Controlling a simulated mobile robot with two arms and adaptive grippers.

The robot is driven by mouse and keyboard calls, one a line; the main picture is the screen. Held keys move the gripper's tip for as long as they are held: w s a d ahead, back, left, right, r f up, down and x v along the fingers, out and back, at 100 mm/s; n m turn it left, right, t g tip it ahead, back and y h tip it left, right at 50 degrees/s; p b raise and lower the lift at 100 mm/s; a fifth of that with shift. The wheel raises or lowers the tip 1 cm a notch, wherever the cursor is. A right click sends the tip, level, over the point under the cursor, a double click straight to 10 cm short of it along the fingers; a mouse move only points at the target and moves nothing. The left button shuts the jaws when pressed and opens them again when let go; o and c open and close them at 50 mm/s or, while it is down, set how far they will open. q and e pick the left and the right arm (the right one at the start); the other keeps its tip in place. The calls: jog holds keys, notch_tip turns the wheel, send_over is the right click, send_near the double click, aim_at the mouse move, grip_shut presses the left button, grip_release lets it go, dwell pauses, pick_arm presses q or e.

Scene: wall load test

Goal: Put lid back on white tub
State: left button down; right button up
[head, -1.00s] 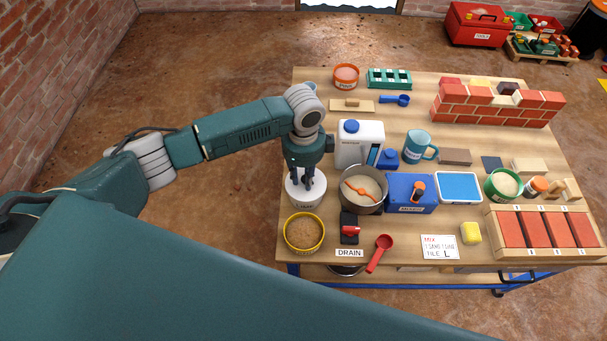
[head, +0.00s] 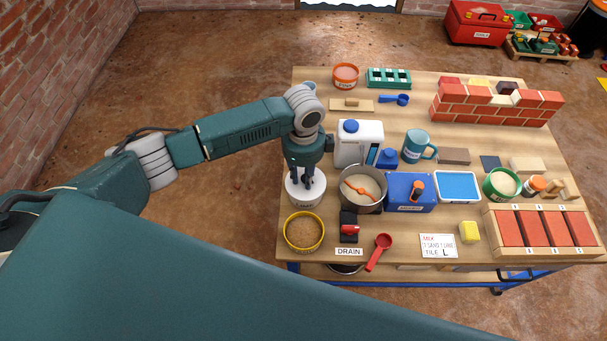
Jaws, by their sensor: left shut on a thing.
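The white tub (head: 304,201), with a partly readable label on its front, stands near the left edge of the table. A white lid (head: 293,189) shows at its top, beneath my left gripper (head: 306,181). The gripper points straight down and is shut on the lid's dark knob, which the fingers partly hide. The lid looks level and at the tub's rim; I cannot tell from this angle whether it is fully seated. My right gripper is out of view.
A yellow-rimmed bowl of sand (head: 304,232) stands just in front of the tub. A metal mixing pot (head: 362,190) stands close on its right, with a white jug (head: 358,143) behind. A red scoop (head: 379,252) lies near the front edge.

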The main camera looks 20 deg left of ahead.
pick_arm(q)
jog(key=shift+f+p, duration=0.15)
jog(key=shift+p, duration=0.85)
dwell(1.8)
jog(key=c, duration=0.9)
grip_release()
jog(key=shift+c, duration=0.2)
jog(key=shift+r+p, duration=3.5)
jog(key=shift+p, duration=0.3)
grip_shut()
